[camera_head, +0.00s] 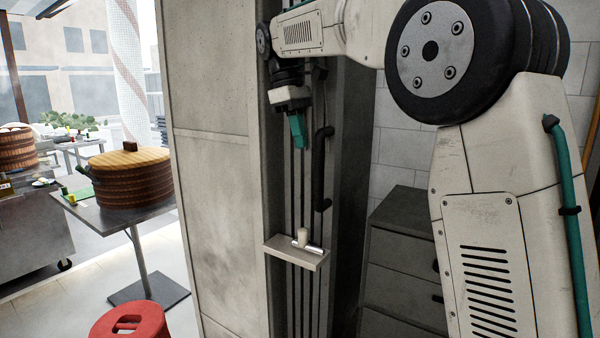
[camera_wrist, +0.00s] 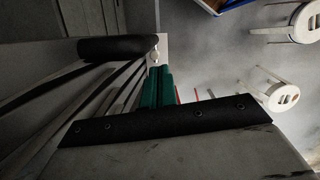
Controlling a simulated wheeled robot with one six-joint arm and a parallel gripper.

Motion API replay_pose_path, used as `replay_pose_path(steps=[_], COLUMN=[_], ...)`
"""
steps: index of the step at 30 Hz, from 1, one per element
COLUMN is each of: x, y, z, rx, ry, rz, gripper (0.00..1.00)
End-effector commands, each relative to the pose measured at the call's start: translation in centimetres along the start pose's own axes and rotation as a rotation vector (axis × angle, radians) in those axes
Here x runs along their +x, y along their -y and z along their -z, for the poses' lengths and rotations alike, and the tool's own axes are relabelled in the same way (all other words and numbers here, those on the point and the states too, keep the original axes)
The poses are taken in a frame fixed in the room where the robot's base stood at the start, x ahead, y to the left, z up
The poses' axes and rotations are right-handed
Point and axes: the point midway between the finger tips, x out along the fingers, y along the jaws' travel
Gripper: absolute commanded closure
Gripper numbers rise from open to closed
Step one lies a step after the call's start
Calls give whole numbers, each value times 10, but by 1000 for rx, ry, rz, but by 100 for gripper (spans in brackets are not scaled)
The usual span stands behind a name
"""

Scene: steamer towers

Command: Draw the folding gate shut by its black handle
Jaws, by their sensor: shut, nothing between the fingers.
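The folding gate (camera_head: 304,190) shows as a narrow bundle of dark vertical bars in the recess beside the grey wall panel. Its black handle (camera_head: 318,180) is a long upright bar on the right of the bundle. In the wrist view a black bar, apparently this handle (camera_wrist: 118,48), lies at upper left. My gripper (camera_head: 299,132) has green fingers pointing down, and they show in the wrist view too (camera_wrist: 158,88). The fingers are shut and empty. They are left of the handle's upper end in the head view, apparently apart from it; the depth between them is unclear.
A small pale ledge (camera_head: 292,254) with a cylinder on it juts out below my gripper. A grey drawer cabinet (camera_head: 402,250) stands to the right. A table with a bamboo steamer (camera_head: 130,180) and a red stool (camera_head: 130,322) are at left. Floor shows between them.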

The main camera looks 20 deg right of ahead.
Motion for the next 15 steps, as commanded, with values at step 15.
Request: replay_pose_path(steps=[15], x=[55], y=[-11], z=[7], rx=[-26], ry=[15], rz=[6], gripper=[100])
